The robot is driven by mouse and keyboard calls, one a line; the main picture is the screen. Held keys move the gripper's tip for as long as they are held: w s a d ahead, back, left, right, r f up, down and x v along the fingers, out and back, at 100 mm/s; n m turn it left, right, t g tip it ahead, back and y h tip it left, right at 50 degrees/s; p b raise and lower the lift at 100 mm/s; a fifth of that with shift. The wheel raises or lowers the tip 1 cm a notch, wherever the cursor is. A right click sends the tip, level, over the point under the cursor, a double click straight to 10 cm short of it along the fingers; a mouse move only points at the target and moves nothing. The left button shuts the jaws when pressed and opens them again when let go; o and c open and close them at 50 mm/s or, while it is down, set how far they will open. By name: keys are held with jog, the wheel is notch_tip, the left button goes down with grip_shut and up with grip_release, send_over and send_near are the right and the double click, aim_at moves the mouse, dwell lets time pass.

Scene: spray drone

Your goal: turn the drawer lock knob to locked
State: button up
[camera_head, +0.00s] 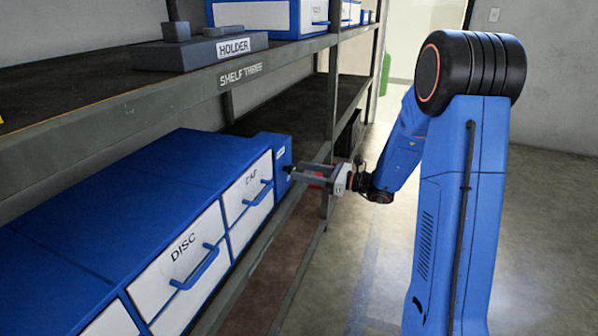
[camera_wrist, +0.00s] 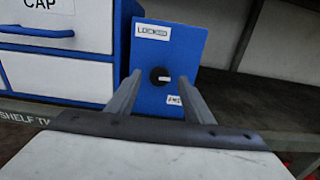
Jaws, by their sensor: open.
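The lock knob (camera_wrist: 160,76) is a small round black knob with a white pointer mark, on the front of a blue box. In the wrist view the pointer lies roughly level, towards the right. A "LOCKED" label (camera_wrist: 153,31) is above the knob, and a second label (camera_wrist: 174,100), too small to read, is below right. My gripper (camera_wrist: 158,82) is open, its two fingers either side of the knob in the picture; contact cannot be told. In the head view my gripper (camera_head: 305,173) is in front of the blue lock box (camera_head: 281,150); the knob is not clear there.
The CAP drawer (camera_head: 248,187) and DISC drawer (camera_head: 183,265), with blue handles, stand left of the lock box. A shelf board (camera_head: 150,95) with a grey holder (camera_head: 200,52) is above. A shelf post (camera_head: 331,100) is close to my gripper. Open floor (camera_head: 370,270) lies to the right.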

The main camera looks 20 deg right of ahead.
jog(key=shift+x, duration=1)
jog(key=c, duration=1)
jog(key=shift+c, duration=0.2)
